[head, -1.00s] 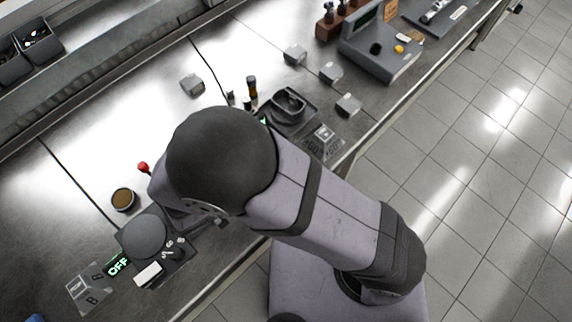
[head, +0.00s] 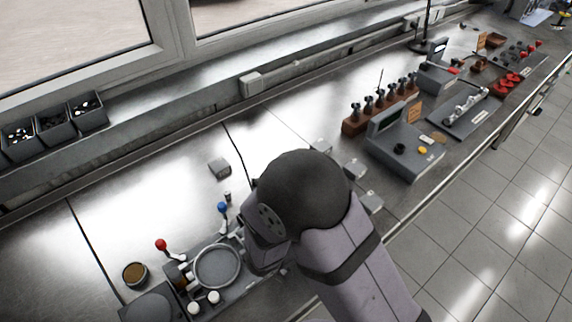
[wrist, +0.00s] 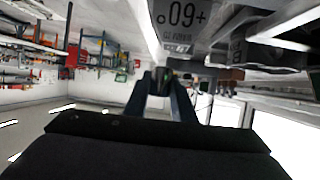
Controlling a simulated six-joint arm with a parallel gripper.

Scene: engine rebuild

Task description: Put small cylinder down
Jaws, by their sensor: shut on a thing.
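In the wrist view my gripper (wrist: 163,88) reaches away from the camera, its two fingers close together. It is shut on a small dark piece (wrist: 161,76), the small cylinder, which is mostly hidden by the fingers. In the head view my dark round arm joint covers the gripper and whatever is in it. A small grey upright cylinder (head: 228,197) stands on the bench just left of my arm.
Left of my arm are a device with a round grey plate (head: 217,265), a red-knobbed lever (head: 161,245), a blue-knobbed lever (head: 222,208) and a brown-topped cup (head: 135,273). A grey block (head: 220,168) lies behind. Bare bench lies at the far left.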

